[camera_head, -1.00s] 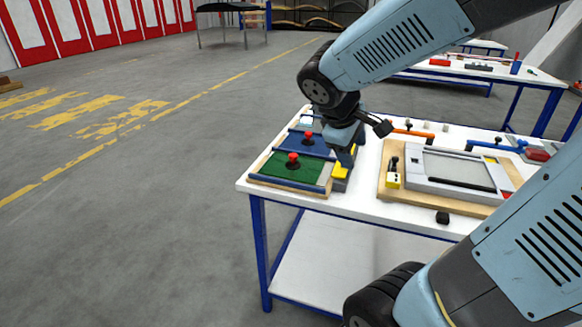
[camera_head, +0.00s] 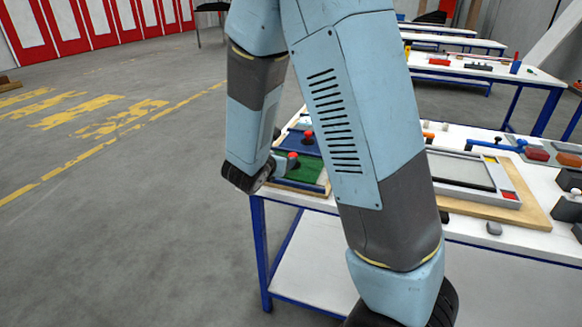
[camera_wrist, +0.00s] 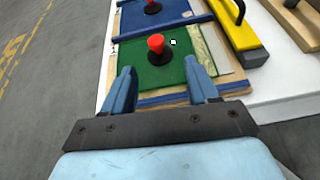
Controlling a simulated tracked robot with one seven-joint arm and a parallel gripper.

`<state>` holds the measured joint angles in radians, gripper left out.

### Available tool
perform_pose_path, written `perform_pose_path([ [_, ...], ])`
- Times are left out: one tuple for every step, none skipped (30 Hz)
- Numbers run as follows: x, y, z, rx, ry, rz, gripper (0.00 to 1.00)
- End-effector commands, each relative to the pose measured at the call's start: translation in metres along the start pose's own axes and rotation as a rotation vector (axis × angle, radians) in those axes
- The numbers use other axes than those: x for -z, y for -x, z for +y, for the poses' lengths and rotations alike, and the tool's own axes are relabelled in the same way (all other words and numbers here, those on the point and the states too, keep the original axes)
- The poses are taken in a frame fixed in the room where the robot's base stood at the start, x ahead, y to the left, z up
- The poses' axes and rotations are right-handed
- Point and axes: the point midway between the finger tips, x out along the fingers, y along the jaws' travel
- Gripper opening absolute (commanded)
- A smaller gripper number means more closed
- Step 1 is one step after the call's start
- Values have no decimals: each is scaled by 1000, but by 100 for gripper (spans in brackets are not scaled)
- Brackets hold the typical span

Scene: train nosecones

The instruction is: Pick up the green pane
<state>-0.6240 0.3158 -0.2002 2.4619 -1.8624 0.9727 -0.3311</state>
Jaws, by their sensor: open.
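The green pane (camera_wrist: 176,69) lies flat on a wooden-edged board at the table's left end, with a red knob (camera_wrist: 157,44) standing up from its middle. In the head view the green pane (camera_head: 308,168) is partly hidden behind my arm. My gripper (camera_wrist: 163,80) is open and empty. In the wrist view its two blue fingers lie on either side of the pane's near part, with the knob beyond the tips and roughly between them. I cannot tell whether the fingers touch the pane.
A blue pane (camera_wrist: 173,14) with its own red knob lies just beyond the green one. A yellow block (camera_wrist: 233,31) with a black handle stands to the right. A grey frame (camera_head: 462,170) lies on a wooden board further right on the white table. The floor left of the table is clear.

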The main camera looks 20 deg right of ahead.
Motion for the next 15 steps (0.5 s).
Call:
perform_pose_path([
  [4,-1,4,-12,22,-3,59],
  [5,-1,6,-18,31,-5,59],
  [6,-3,7,-22,40,-6,59],
  [6,-6,8,-24,44,-7,59],
  [7,-9,8,-25,47,-7,59],
  [7,-14,8,-25,48,-8,59],
  [6,-18,8,-24,47,-8,59],
  [6,-23,8,-24,47,-8,59],
  [7,-30,8,-23,47,-8,59],
  [6,-36,8,-23,47,-7,59],
  [6,-41,8,-24,47,-8,59],
  [6,-48,8,-23,46,-7,59],
  [6,-53,9,-24,46,-7,59],
  [6,-58,9,-24,46,-7,59],
  [6,-64,9,-24,46,-8,59],
])
